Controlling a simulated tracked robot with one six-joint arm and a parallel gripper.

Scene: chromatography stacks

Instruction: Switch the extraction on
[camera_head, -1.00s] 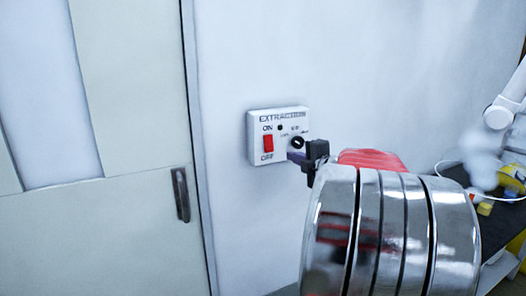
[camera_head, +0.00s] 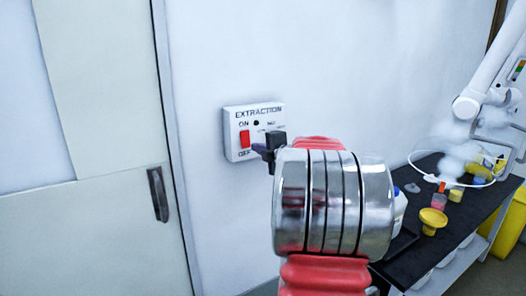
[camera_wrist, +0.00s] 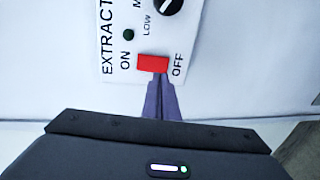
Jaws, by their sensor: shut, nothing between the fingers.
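The white extraction panel (camera_head: 233,119) is fixed to the wall, marked EXTRACTION. Its red rocker switch (camera_head: 245,139) sits between the ON and OFF marks, and a small dark indicator (camera_head: 256,123) is beside ON. The red switch also shows in the wrist view (camera_wrist: 152,63), with the black dial (camera_wrist: 168,5) at the top. My gripper (camera_head: 262,152) is shut and empty, in front of the panel's lower part. In the wrist view its fingertips (camera_wrist: 160,82) point at the switch's lower edge. I cannot tell whether they touch it. The dial is mostly hidden by my gripper in the head view.
A door with a dark handle (camera_head: 158,194) is left of the panel. A dark bench (camera_head: 398,270) with yellow and red items stands at the right, near a white jointed extraction arm (camera_head: 484,90). The wall around the panel is bare.

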